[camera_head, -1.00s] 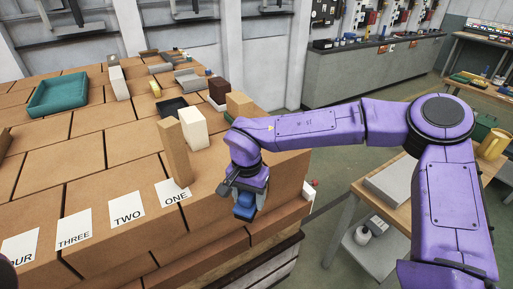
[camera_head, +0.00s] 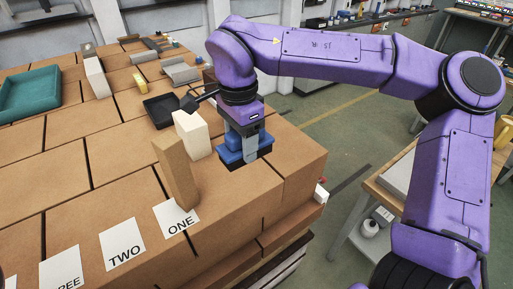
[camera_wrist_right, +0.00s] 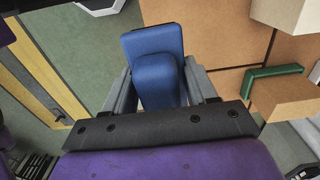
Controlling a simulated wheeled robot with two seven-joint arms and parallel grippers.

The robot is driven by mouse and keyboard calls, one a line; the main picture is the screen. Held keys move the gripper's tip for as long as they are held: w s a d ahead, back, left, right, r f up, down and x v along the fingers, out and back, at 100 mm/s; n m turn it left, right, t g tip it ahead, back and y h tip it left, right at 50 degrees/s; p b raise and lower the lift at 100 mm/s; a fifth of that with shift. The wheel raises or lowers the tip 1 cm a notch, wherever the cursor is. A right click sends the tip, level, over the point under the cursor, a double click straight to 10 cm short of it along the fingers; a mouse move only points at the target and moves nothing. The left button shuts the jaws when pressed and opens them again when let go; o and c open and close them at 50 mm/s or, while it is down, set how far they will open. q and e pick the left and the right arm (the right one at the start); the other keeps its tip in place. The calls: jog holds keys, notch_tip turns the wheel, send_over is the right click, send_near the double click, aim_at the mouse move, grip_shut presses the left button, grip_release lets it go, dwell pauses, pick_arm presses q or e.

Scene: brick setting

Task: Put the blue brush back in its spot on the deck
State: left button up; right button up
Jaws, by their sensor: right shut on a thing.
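My right gripper (camera_head: 243,150) is shut on the blue brush (camera_head: 230,155), near the deck's right edge, to the right of the white block. In the right wrist view the blue brush (camera_wrist_right: 157,75) sits between the two grey fingers of the gripper (camera_wrist_right: 160,88). The deck (camera_head: 80,185) is a tan surface of large bricks. A dark patch shows beside the brush's lower end; I cannot tell whether the brush touches the deck. No marked spot for the brush is clear. My left gripper is not in view.
A tan upright block (camera_head: 175,172) and a white block (camera_head: 193,135) stand left of the gripper. A black tray (camera_head: 160,110) lies behind them. Paper labels, including ONE (camera_head: 177,218), lie in front. A teal tray (camera_head: 28,95) is far left. The deck's front right is clear.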

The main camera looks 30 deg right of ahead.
jog(key=w+d+f+b, duration=0.2)
jog(key=d+f, duration=0.1)
jog(key=w+d+f+b, duration=0.2)
jog(key=d+f, duration=0.1)
jog(key=d, duration=0.1)
jog(key=w+d+f+b, duration=0.2)
jog(key=w+d+f, duration=0.1)
jog(key=shift+d+f, duration=0.1)
jog(key=shift+d, duration=0.3)
jog(key=f+b, duration=0.4)
jog(key=shift+d, duration=0.4)
jog(key=shift+w+r, duration=0.15)
jog(key=shift+r, duration=0.05)
jog(key=shift+f, duration=0.1)
jog(key=o, duration=1)
jog(key=shift+o, duration=0.5)
